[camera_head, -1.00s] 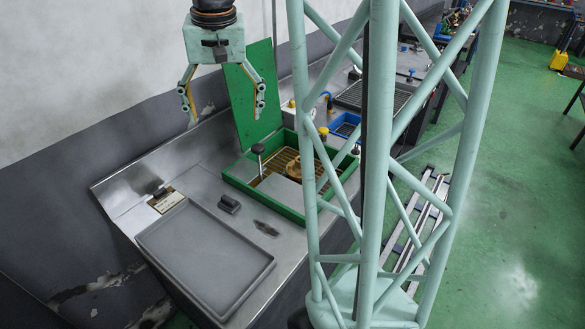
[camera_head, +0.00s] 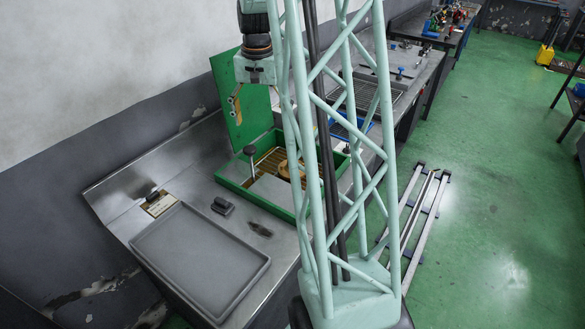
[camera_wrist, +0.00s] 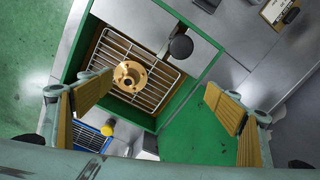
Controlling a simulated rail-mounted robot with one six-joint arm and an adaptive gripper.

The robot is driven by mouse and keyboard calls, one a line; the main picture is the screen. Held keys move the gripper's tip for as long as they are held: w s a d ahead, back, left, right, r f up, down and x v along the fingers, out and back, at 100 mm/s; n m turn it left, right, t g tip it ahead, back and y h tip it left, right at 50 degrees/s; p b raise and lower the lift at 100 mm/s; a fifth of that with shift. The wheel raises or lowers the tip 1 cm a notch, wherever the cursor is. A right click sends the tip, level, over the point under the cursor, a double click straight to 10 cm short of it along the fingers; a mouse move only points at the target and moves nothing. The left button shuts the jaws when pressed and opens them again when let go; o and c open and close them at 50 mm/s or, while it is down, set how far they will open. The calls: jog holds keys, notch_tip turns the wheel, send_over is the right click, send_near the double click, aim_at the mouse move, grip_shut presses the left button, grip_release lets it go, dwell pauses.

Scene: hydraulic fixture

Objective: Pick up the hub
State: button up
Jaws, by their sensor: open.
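The hub (camera_wrist: 130,76) is a round brass-coloured flange with a central hole and several small holes. It lies on a wire grate (camera_wrist: 140,55) inside the green box fixture (camera_wrist: 207,73). In the head view the hub (camera_head: 286,170) is partly hidden behind my lattice column. My gripper (camera_wrist: 168,110) is open and empty, its yellow-padded fingers wide apart. In the head view my gripper (camera_head: 252,108) is above the back of the fixture, in front of the raised green lid, with its right finger hidden by the column. The hub is apart from both fingers.
A black knob on a post (camera_wrist: 181,46) stands beside the hub. The raised green lid (camera_head: 228,100) stands at the fixture's back. A grey tray (camera_head: 200,262) lies at the front left of the steel bench.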

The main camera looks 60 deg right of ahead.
jog(key=s+d+f+m, duration=0.2)
jog(key=s+d+f, duration=0.2)
jog(key=d+f, duration=0.7)
jog(key=shift+d+m+g+y+p, duration=0.3)
jog(key=shift+d+m+p, duration=0.1)
jog(key=shift+d, duration=0.15)
jog(key=shift+s, duration=0.1)
jog(key=shift+f+b, duration=0.35)
jog(key=shift+f, duration=4)
jog(key=shift+a+f, duration=0.15)
jog(key=shift+f, duration=2.45)
jog(key=shift+c, duration=0.2)
jog(key=c, duration=1.4)
jog(key=shift+r, duration=0.15)
